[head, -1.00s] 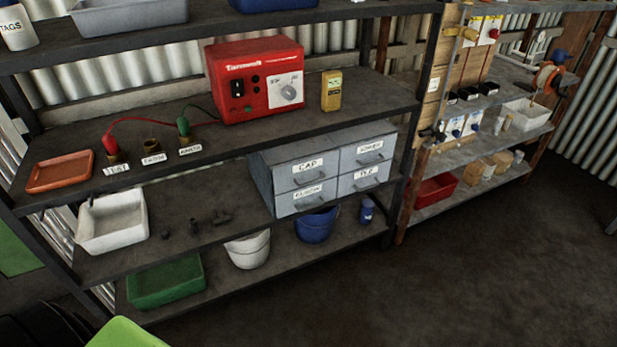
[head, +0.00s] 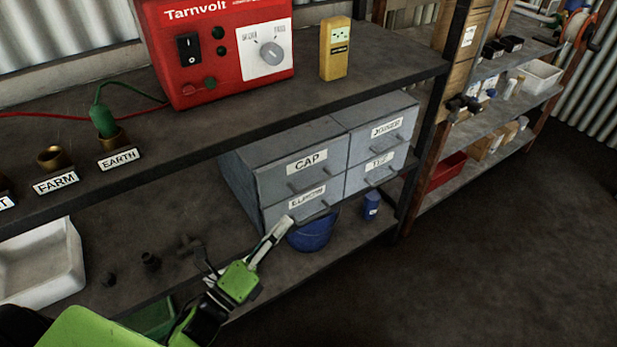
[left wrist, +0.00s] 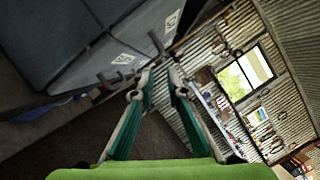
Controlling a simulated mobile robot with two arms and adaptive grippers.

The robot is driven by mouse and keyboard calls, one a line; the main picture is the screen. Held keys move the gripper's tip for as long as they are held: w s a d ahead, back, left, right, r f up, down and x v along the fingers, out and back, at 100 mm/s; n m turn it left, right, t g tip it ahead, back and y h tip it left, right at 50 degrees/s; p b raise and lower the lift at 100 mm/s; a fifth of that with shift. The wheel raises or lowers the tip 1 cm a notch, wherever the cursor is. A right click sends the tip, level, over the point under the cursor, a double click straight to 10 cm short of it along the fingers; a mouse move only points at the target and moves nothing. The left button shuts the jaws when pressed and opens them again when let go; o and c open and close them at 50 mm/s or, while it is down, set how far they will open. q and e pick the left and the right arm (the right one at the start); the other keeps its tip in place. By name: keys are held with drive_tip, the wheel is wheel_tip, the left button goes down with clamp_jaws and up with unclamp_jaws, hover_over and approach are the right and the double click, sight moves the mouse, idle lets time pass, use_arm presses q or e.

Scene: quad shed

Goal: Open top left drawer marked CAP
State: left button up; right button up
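The grey drawer cabinet (head: 240,188) stands on the middle shelf, with two drawers above two. The CAP drawer (head: 278,180) is the top left one; it looks shut, with a bar handle (head: 306,185) under its label. My left gripper (head: 275,235) is low in front of the cabinet, by the lower left drawer (head: 285,214), below the CAP handle. In the left wrist view its fingers (left wrist: 161,70) are apart with nothing between them, close to the cabinet front (left wrist: 85,45). The labels there are too small to read. My right gripper is not in view.
A shelf board (head: 380,80) with a red Tarnvolt unit (head: 215,50) and yellow tester (head: 335,50) overhangs the cabinet. A blue bucket (head: 312,235) is below, near the gripper. A shelf post (head: 430,140) stands right of the cabinet. The floor (head: 480,270) in front is clear.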

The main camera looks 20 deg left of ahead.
sight(317, 183)
use_arm(q)
drive_tip(key=x, duration=1.3)
drive_tip(key=shift+w+d+r+p, duration=0.15)
drive_tip(key=shift+w+r+p, duration=0.1)
drive_tip(key=shift+w+p, duration=0.05)
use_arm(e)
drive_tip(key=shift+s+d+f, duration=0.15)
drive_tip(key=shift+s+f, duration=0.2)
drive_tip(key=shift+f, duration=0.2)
use_arm(q)
clamp_jaws()
